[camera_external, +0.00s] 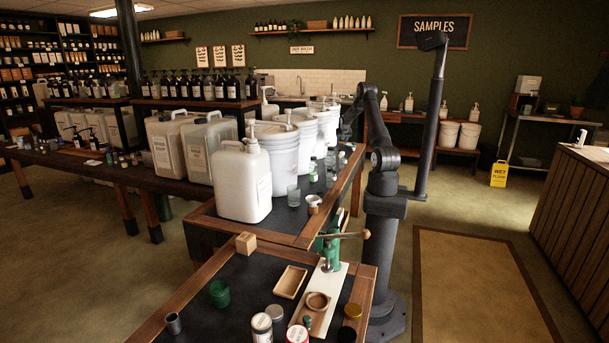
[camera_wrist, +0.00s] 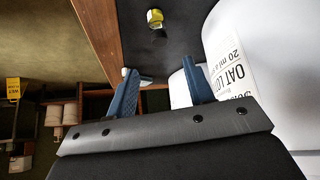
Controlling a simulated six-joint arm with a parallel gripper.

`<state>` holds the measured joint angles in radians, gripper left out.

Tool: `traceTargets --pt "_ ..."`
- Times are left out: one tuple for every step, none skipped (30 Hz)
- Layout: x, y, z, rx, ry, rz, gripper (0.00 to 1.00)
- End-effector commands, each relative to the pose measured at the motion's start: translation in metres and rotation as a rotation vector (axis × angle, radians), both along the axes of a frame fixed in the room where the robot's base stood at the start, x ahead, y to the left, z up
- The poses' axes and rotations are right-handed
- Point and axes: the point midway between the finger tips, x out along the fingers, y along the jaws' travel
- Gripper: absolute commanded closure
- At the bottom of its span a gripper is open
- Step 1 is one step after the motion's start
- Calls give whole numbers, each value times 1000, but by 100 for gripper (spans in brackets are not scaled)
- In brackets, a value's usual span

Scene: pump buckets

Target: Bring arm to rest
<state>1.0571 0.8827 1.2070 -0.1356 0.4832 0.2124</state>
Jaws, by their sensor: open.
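My arm stands on its dark base at the right side of the bench and reaches up and back beside the row of white pump buckets (camera_external: 285,150). My gripper (camera_wrist: 160,88) shows two blue fingers spread apart with nothing between them. In the wrist view a white bucket (camera_wrist: 290,80) with a printed label reading "OAT" is close on the right, by the right finger. Whether that finger touches it I cannot tell. In the external view the gripper end is small and dark near the far buckets, and its fingers are hard to make out.
A small yellow-lidded jar (camera_wrist: 155,18) is on the dark bench top. A white jug (camera_external: 242,185) and glass cups stand on the bench. A green hand press (camera_external: 330,250) and tins are on the near table. A post (camera_external: 437,120) rises beside my arm. Open floor lies right.

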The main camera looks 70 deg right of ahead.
Motion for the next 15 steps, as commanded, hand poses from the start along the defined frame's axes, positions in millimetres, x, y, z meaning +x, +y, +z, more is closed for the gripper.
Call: traceTargets --pt "1 -4 -14 7 4 -1 52" --pt "2 -7 -19 8 4 -1 52" --pt "4 -10 -24 7 4 -1 52" --pt "5 -13 -28 6 4 -1 52" --pt "6 -15 -32 6 4 -1 52" --pt "7 -19 -37 5 3 -1 52" --pt "8 -21 -41 6 4 -1 52" --pt "9 -23 -45 6 4 -1 52" --pt "10 -26 -50 6 4 -1 52" --pt "11 -29 -54 5 3 -1 52" --pt "12 -31 -58 5 3 -1 52" --pt "13 -34 -63 6 4 -1 52" --pt "14 -37 -67 5 3 -1 52" --pt "15 -39 -71 6 4 -1 52" --pt "17 -42 -76 5 3 -1 52"
